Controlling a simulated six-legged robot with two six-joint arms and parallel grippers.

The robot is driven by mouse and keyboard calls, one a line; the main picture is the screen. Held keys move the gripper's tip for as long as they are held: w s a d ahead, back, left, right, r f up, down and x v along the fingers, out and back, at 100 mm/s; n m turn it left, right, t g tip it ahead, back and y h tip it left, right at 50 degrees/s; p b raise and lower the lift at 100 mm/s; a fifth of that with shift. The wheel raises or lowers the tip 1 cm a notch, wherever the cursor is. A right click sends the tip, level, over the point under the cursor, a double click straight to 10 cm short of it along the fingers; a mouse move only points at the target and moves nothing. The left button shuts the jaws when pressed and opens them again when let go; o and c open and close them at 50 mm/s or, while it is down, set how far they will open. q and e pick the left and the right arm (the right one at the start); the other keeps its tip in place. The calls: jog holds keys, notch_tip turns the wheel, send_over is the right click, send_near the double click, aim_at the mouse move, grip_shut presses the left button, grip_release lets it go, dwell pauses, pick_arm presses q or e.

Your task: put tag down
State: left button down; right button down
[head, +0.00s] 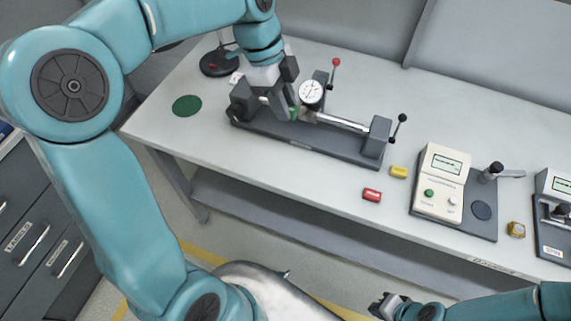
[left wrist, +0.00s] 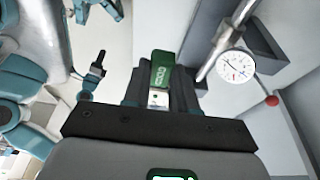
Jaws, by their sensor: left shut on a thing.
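A green tag (left wrist: 162,72) with pale lettering is held between the fingers of my left gripper (left wrist: 158,98) in the left wrist view. In the head view only a green sliver of the tag (head: 295,113) shows beside my left gripper (head: 270,106), which is over the left part of a dark bench fixture (head: 300,143), left of its dial gauge (head: 312,92). Whether the tag touches the fixture cannot be told. A red tag (head: 372,195) and a yellow tag (head: 399,172) lie on the bench. My right gripper (head: 379,304) is low at the bottom, away from them; its jaw opening is unclear.
The grey bench (head: 330,205) has a green round patch (head: 187,105) at left, with clear room around it. A red-knobbed lever (head: 336,63) rises by the gauge. A tester with a screen (head: 440,185) and a small yellow item (head: 516,230) stand at right.

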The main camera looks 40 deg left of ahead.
aim_at(288, 166)
pick_arm(q)
notch_tip(288, 166, down, 19)
jog(key=shift+f+b, duration=0.1)
jog(key=shift+b, duration=0.2)
jog(key=shift+w+a+f, duration=0.1)
jog(key=shift+f, duration=0.25)
jog(key=shift+f, duration=0.1)
jog(key=c, duration=0.9)
grip_release()
jog(key=shift+r, duration=0.3)
jog(key=v, duration=1.1)
jog(key=shift+r, duration=0.4)
